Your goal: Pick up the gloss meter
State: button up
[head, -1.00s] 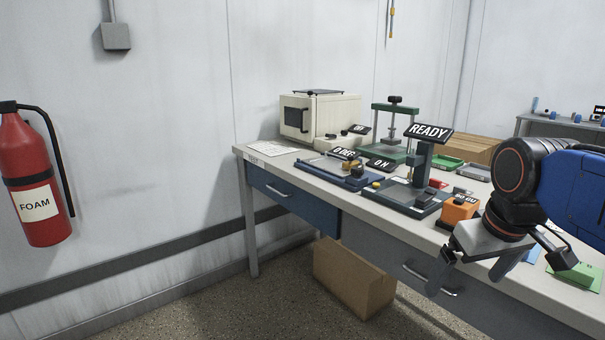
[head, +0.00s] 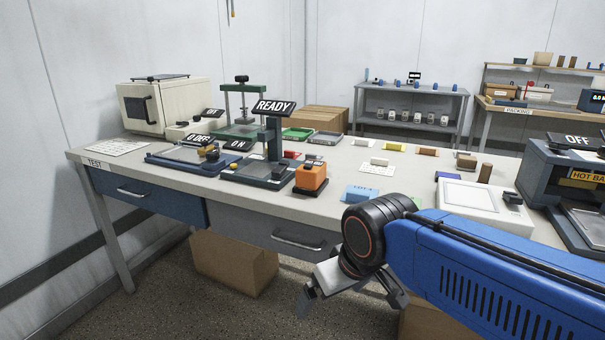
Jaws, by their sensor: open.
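The likely gloss meter is a small orange block-shaped device (head: 311,177) with a dark base and a dark top piece. It stands upright near the front edge of the test table (head: 240,196), just right of the instrument with the READY sign. My gripper (head: 352,298) is open and empty. In the picture it is below and right of the orange device, in front of the table's drawer side. The gripper is apart from the device, and its fingers point down.
The READY instrument (head: 273,150) stands close left of the device. A blue block (head: 361,194) lies to its right. A white panel device (head: 470,205) and a dark hot-bar unit (head: 560,180) are further right. Cardboard boxes (head: 232,262) are under the table.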

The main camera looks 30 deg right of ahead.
aim_at(311, 180)
jog(key=k+l+z, duration=0.1)
jog(key=k+z, duration=0.25)
jog(key=k+l+z, duration=0.2)
jog(key=z, duration=0.2)
